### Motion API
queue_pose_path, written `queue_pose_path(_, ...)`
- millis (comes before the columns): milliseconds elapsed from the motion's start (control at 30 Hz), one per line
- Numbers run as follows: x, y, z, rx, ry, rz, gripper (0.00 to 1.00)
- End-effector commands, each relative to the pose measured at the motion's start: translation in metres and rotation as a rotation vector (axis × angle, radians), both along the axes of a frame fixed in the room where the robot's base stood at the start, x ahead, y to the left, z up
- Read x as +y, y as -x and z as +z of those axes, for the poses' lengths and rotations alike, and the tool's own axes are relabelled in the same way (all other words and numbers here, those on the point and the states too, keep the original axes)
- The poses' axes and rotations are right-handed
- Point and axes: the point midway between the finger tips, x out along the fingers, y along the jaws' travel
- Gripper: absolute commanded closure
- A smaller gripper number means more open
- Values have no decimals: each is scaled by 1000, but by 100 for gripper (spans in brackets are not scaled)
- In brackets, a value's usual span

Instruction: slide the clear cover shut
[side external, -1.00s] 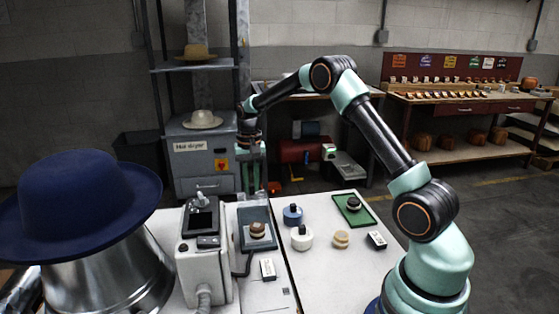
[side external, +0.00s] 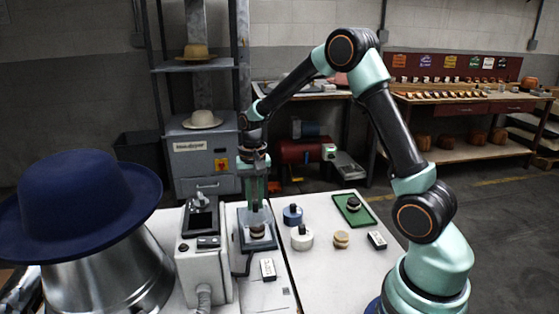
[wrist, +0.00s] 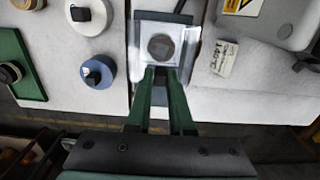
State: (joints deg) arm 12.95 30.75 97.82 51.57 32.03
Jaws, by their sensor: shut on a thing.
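The clear cover (wrist: 178,30) is a see-through square plate in the wrist view, with a round brown-grey piece (wrist: 161,47) visible under or through it. In the side view the same spot is a dark blue-grey bed (side external: 242,241) with a round wooden piece (side external: 257,231) on it. My gripper (wrist: 166,74) points down at the near edge of the cover, its green fingers close together and shut on what looks like the cover's edge or tab. In the side view my gripper (side external: 256,204) is just above and behind the wooden piece. The exact grip point is hidden.
Blue (side external: 292,214) and white (side external: 302,238) knobbed pieces, a wooden disc (side external: 341,239) and a green tray (side external: 370,221) lie right.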

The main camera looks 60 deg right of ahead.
Motion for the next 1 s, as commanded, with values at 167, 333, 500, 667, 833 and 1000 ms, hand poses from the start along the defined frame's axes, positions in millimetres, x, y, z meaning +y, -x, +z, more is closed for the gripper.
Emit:
queue_pose_path(167,4,2,2,-7,1,1,100)
queue_pose_path(333,5,3,2,-2,1,2,100)
queue_pose_path(500,5,3,1,-1,1,3,50)
queue_pose_path(667,4,3,1,-1,0,1,50)
queue_pose_path(833,3,3,3,-2,1,0,50)
queue_pose_path(1000,3,2,21,-7,1,0,50)
